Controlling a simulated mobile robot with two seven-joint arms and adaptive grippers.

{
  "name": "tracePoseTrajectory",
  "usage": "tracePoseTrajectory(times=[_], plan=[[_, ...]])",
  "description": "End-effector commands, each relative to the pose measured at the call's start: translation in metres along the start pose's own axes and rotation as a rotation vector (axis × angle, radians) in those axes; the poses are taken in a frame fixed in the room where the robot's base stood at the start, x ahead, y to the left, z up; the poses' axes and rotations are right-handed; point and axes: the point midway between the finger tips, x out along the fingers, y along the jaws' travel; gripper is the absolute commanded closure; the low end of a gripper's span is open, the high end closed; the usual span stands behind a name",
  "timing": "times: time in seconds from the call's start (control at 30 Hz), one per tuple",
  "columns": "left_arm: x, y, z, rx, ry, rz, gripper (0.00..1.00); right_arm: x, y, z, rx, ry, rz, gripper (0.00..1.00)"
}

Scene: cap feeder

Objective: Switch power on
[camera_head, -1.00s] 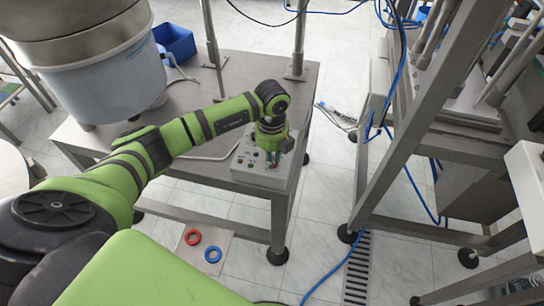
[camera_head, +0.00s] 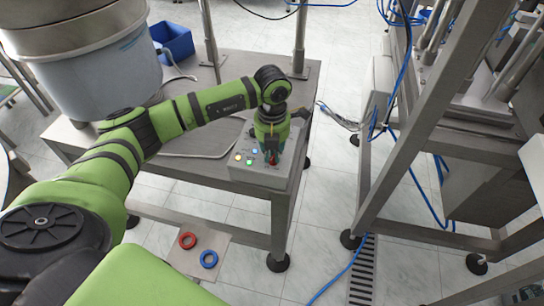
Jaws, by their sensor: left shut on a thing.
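The control box (camera_head: 245,174) is a light grey panel on the right end of the steel table. Its face carries small indicators, among them a yellow one (camera_head: 238,157), a bright green one (camera_head: 250,162) and a bluish one (camera_head: 255,151). My left gripper (camera_head: 271,158) points down over the right part of the panel. It is shut on a small red switch knob (camera_head: 273,161) there, mostly hidden by the fingers. The knob's exact angle cannot be told. My right gripper is not in view.
A large bowl feeder (camera_head: 95,75) and a blue bin (camera_head: 172,40) stand on the steel table (camera_head: 190,165) at left and back. A steel frame (camera_head: 385,150) stands on the right. Red (camera_head: 187,240) and blue (camera_head: 208,259) rings lie low at front.

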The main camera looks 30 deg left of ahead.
Motion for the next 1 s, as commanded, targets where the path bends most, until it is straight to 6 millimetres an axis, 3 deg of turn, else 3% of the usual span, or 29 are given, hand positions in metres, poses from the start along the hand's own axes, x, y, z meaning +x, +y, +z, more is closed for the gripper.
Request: tracePoseTrajectory(times=[0.4, 0.97, 1.0], plan=[[0.000, 0.000, 0.002, 0.205, -0.003, 0.001, 1.00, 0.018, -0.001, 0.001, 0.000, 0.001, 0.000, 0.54], [-0.001, 0.000, 0.002, 0.240, -0.003, 0.001, 1.00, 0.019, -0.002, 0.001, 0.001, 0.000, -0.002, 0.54], [-0.001, 0.000, 0.002, 0.240, -0.003, 0.001, 0.79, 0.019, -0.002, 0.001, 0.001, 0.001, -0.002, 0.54]])
